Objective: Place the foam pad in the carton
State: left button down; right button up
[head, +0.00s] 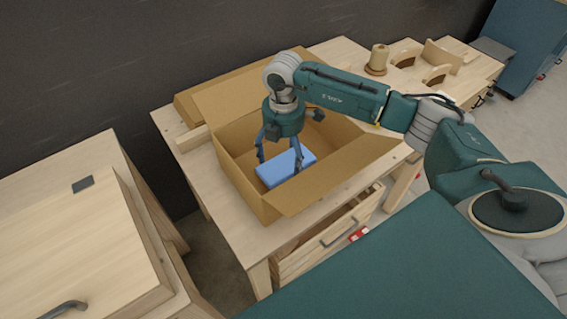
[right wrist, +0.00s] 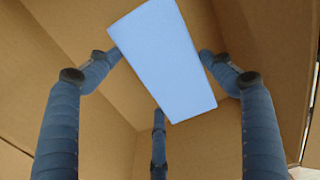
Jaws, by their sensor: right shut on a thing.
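The foam pad (head: 286,169) is a light blue block inside the open cardboard carton (head: 240,185) on the wooden table. My right gripper (head: 280,165) reaches down into the carton from above, with its fingers around the pad. In the right wrist view the pad (right wrist: 165,55) sits between the blue fingers (right wrist: 160,100), shut on it, with the carton's brown walls around. I cannot tell whether the pad touches the carton floor. My left gripper is not in view.
The carton's flaps stand open, one toward the front right (head: 340,175). A spool (head: 377,60) and curved wooden pieces (head: 437,73) lie at the table's back right. A partly open drawer (head: 330,232) is below. A wooden cabinet (head: 80,235) stands at left.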

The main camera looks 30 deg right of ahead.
aim_at(283, 159)
jog(key=shift+s+a+f, duration=0.1)
jog(key=shift+f, duration=0.8)
notch_tip(283, 159, down, 2)
jog(key=shift+f+p, duration=0.15)
jog(key=shift+p, duration=0.25)
jog(key=shift+f, duration=0.45)
jog(key=o, duration=0.9)
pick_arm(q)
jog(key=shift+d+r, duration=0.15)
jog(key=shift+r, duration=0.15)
pick_arm(e)
jog(key=shift+o, duration=0.2)
jog(key=shift+r, duration=0.1)
